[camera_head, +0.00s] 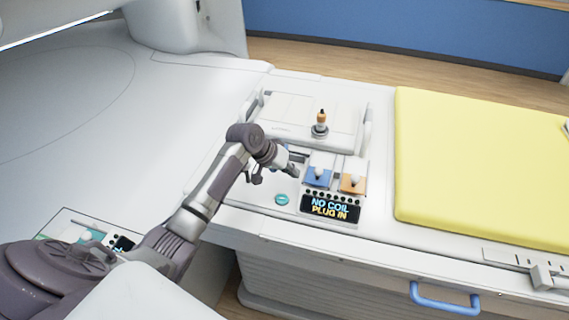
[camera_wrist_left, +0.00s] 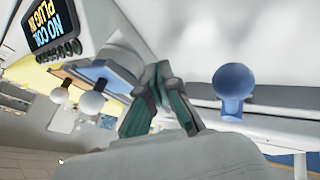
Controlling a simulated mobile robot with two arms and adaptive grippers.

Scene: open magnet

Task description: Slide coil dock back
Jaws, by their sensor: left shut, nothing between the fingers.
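The coil dock appears to be the white raised block (camera_head: 300,118) at the end of the table, with an upright orange-tipped plug (camera_head: 321,120) on it. My left gripper (camera_head: 280,170) is just in front of the block, left of the blue and orange switches. Its fingers (camera_wrist_left: 162,75) are shut and empty in the wrist view. A blue ball knob (camera_wrist_left: 233,83) stands apart from them, to their right. My right gripper is not in view.
A blue switch (camera_head: 317,177) and an orange switch (camera_head: 353,182) sit behind a display (camera_head: 331,208) reading "NO COIL PLUG IN". A teal button (camera_head: 282,199) is left of it. A yellow pad (camera_head: 480,165) covers the table to the right. A blue handle (camera_head: 445,303) is in front.

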